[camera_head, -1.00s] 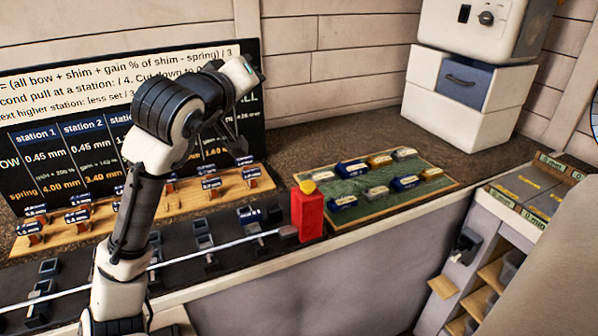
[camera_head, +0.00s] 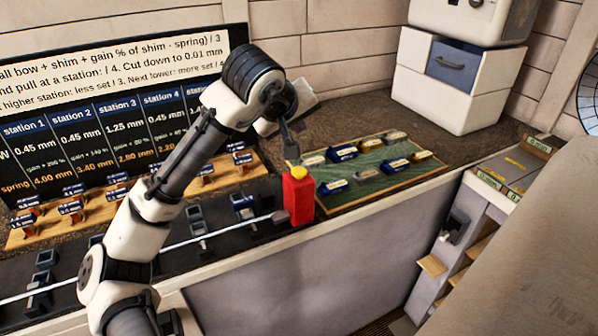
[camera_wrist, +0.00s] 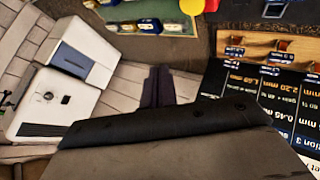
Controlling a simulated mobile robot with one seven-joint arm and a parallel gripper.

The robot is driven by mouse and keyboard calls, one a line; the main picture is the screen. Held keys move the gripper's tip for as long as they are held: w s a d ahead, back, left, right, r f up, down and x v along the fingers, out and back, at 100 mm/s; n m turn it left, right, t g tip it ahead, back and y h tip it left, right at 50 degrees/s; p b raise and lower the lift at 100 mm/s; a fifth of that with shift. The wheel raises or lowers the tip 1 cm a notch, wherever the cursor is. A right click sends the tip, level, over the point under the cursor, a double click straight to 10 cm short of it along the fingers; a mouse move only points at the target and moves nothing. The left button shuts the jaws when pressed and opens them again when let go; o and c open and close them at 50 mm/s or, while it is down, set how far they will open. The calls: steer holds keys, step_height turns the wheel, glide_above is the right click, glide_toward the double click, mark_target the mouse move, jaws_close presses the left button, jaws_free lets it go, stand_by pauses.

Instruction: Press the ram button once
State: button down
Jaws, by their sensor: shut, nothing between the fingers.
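The ram button is a yellow cap (camera_head: 299,173) on top of a red upright box (camera_head: 299,198) at the right end of the long dark bench fixture. In the wrist view the yellow cap (camera_wrist: 191,6) is cut by the top edge, with some red beside it. My gripper (camera_head: 292,155) points down, its tip just above and slightly left of the cap in the head view. I cannot tell whether it touches. In the wrist view my gripper's dark fingers (camera_wrist: 158,85) are together with nothing between them.
A green tray (camera_head: 370,183) with several blue, tan and white blocks lies right of the red box. A wooden rack (camera_head: 225,180) with labelled blocks and a dark chart board (camera_head: 70,140) stand left. A thin pale rod (camera_head: 215,232) runs to the red box.

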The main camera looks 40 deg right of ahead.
steer(key=b, duration=0.6)
glide_above(297, 174)
step_height(297, 174, down, 7)
steer(key=shift+f, duration=0.55)
steer(key=shift+f, duration=0.1)
stand_by(1.1)
steer(key=shift+d+f, duration=0.1)
steer(key=shift+f, duration=0.2)
steer(key=shift+f+b, duration=0.4)
steer(key=shift+f, duration=0.15)
stand_by(0.7)
steer(key=shift+r+p, duration=0.95)
steer(key=shift+r, duration=0.05)
